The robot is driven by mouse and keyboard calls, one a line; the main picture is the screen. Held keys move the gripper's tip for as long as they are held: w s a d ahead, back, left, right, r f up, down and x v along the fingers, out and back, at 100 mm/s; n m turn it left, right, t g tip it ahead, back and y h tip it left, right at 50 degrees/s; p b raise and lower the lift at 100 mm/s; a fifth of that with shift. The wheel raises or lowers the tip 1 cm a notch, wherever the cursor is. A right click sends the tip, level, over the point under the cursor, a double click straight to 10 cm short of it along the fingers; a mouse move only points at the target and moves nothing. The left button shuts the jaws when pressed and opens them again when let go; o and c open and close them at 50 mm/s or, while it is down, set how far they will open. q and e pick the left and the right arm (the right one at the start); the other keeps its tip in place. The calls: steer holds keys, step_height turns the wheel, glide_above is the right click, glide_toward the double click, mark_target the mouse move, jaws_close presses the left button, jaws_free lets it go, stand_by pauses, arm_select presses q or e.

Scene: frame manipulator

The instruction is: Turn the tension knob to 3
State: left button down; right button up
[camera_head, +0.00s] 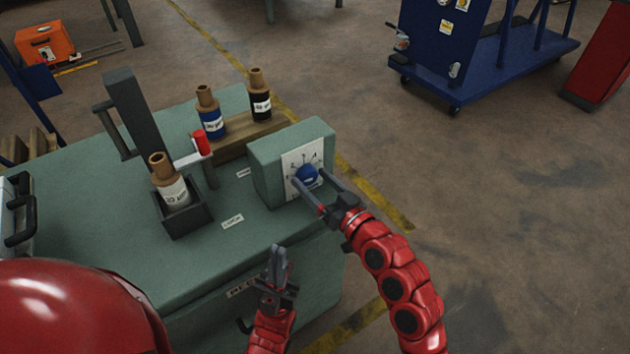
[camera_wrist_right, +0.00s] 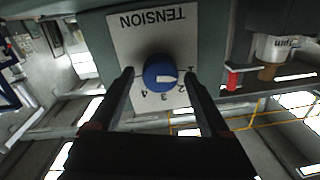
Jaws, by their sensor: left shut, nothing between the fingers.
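The blue tension knob (camera_head: 307,176) sits on the white dial plate (camera_head: 290,163) of a green box. In the right wrist view the knob (camera_wrist_right: 158,73) shows upside down below the word TENSION, with digits 1 to 4 around it. Its white mark points to the right, roughly toward the 1. My right gripper (camera_head: 316,189) is open, with one finger on each side of the knob and visible gaps in the wrist view (camera_wrist_right: 158,74). My left gripper (camera_head: 278,250) is shut and empty, low in front of the bench and apart from the knob.
The green box (camera_head: 262,172) stands on the right end of the green bench (camera_head: 110,260). A spool (camera_head: 171,188) stands in a dark holder, and two spools (camera_head: 210,115) (camera_head: 261,100) stand on a wooden rack behind. A red cylinder (camera_head: 202,143) is between them.

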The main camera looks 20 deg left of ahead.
jaws_close()
steer(key=shift+m, duration=0.3)
steer(key=m, duration=0.2)
steer(key=shift+m, duration=0.4)
steer(key=m+p, duration=0.1)
steer(key=m, duration=0.2)
steer(key=shift+m, duration=0.3)
steer(key=m+p, duration=0.1)
steer(key=m, duration=0.2)
steer(key=shift+m+t+p, duration=0.3)
steer(key=shift+m+p, duration=0.1)
steer(key=m+p, duration=0.2)
steer(key=m, duration=0.3)
steer(key=shift+f, duration=0.1)
steer(key=shift+m, duration=0.4)
